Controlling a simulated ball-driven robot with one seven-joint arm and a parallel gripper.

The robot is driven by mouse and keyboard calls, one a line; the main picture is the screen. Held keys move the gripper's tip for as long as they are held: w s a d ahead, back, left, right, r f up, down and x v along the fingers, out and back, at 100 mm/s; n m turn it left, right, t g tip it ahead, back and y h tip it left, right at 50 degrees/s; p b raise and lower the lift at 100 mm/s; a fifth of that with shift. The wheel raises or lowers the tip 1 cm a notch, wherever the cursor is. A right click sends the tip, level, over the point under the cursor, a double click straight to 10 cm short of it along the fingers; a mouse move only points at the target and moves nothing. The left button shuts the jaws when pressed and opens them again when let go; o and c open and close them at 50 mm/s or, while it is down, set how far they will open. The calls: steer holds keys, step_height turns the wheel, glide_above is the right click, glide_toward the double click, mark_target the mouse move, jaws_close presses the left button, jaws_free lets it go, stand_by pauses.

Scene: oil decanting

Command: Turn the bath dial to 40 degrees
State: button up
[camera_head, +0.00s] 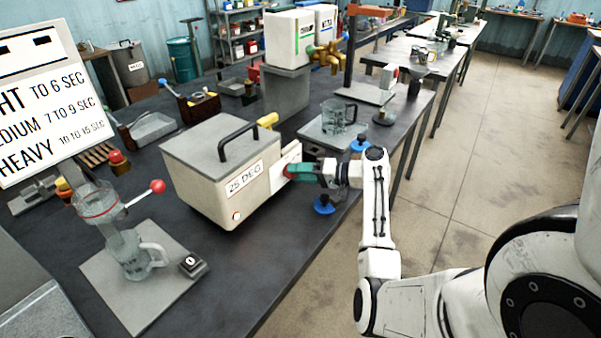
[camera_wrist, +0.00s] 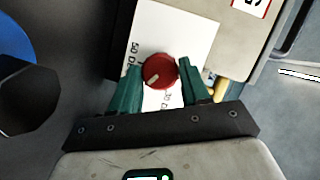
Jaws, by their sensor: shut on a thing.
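The bath (camera_head: 215,180) is a beige box with a grey lid and a black handle on the table; its front label reads 25 DEG. The dial (camera_wrist: 160,72) is a red round knob with a pale pointer mark, on a white scale plate (camera_wrist: 185,35) on the bath's right side. The plate shows 50 DEG at the left and another partly hidden mark below. The pointer slants toward the lower left in the wrist view. My gripper (camera_wrist: 156,78) has its green fingers on both sides of the dial, shut on it. In the head view my gripper (camera_head: 290,171) hides most of the dial.
A blue knob-like item (camera_head: 324,204) sits by the table edge just below my gripper. A glass jug (camera_head: 338,117) stands on a grey plate behind it. Another jug (camera_head: 135,255) and a red-knobbed lever (camera_head: 157,186) are at the left. The floor (camera_head: 460,150) at the right is clear.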

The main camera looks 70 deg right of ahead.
steer(key=shift+f, duration=0.1)
stand_by(0.3)
steer(key=o, duration=1.1)
steer(key=shift+c, duration=0.2)
steer(key=b+v, duration=0.2)
steer(key=v, duration=0.8)
steer(key=shift+s, duration=0.35)
